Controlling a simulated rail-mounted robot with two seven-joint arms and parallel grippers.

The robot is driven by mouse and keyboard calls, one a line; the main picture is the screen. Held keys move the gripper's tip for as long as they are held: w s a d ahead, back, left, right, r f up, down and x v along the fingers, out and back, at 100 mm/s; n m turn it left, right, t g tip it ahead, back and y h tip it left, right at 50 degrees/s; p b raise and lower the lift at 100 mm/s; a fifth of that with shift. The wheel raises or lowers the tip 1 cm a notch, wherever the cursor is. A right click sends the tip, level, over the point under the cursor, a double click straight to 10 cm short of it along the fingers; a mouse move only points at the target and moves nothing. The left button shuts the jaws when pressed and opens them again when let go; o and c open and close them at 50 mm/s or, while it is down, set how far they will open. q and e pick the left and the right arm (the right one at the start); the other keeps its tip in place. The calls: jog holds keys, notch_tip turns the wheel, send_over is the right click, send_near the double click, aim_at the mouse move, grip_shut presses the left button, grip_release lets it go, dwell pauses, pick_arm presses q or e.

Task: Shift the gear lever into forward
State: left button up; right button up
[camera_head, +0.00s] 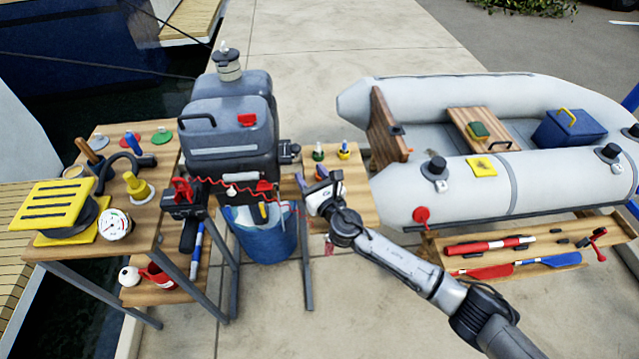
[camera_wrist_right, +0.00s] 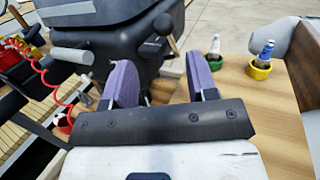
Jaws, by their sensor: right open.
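The outboard motor (camera_head: 230,125) is dark grey and stands upright at the middle left in the head view. On its right side is a small dark lever-like part (camera_head: 289,151), which looks like the gear lever. In the right wrist view this dark part (camera_wrist_right: 163,25) juts from the motor casing (camera_wrist_right: 110,30), beyond the gap between my fingers. I cannot tell its shift position. My right gripper (camera_head: 317,180) is just right of the motor, above a small wooden table. Its purple fingers (camera_wrist_right: 161,80) are apart, with nothing held between them. My left gripper is not in view.
A red coiled cord (camera_head: 225,183) runs across the motor's front. A blue bucket (camera_head: 262,238) stands below. The small table (camera_head: 358,195) holds green and yellow pots. A cluttered workbench (camera_head: 165,190) is left; a grey inflatable boat (camera_head: 465,190) is right.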

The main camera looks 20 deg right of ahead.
jog(key=shift+p+v, duration=0.45)
jog(key=shift+v, duration=1.95)
